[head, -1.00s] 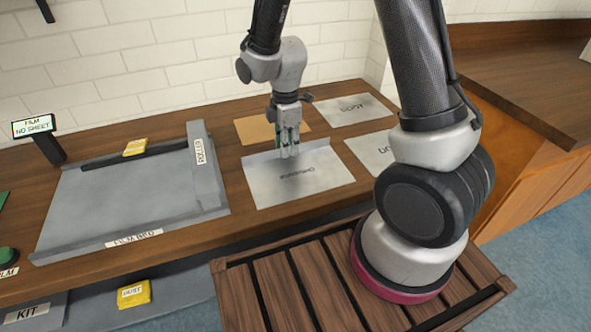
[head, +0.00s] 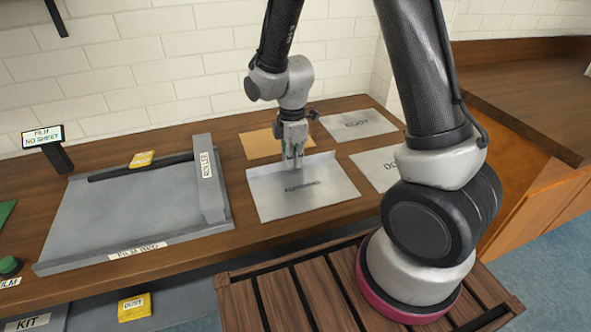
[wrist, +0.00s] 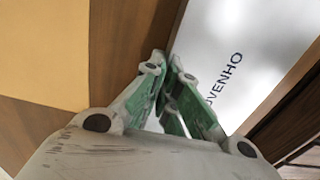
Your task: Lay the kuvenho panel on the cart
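The kuvenho panel (head: 303,205) is a pale grey sheet with a raised back lip, flat on the wooden bench. Its lettering shows in the wrist view, where the panel (wrist: 235,50) is at the right. My gripper (head: 293,162) is over the panel's back edge, pointing down. In the wrist view its green-padded fingers (wrist: 165,68) are drawn close together on the lip. The exact contact is partly hidden by the fingers. A slatted wooden top (head: 285,298) in front of the bench bears my arm's base; I cannot tell whether it is the cart.
A tan sheet (head: 262,146) lies behind the panel. Two more pale sheets lie to the right, one behind (head: 358,124) and one beside (head: 378,170). A grey film bed (head: 120,208) with a yellow block (head: 142,159) fills the bench at left. The slats left of my arm base are clear.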

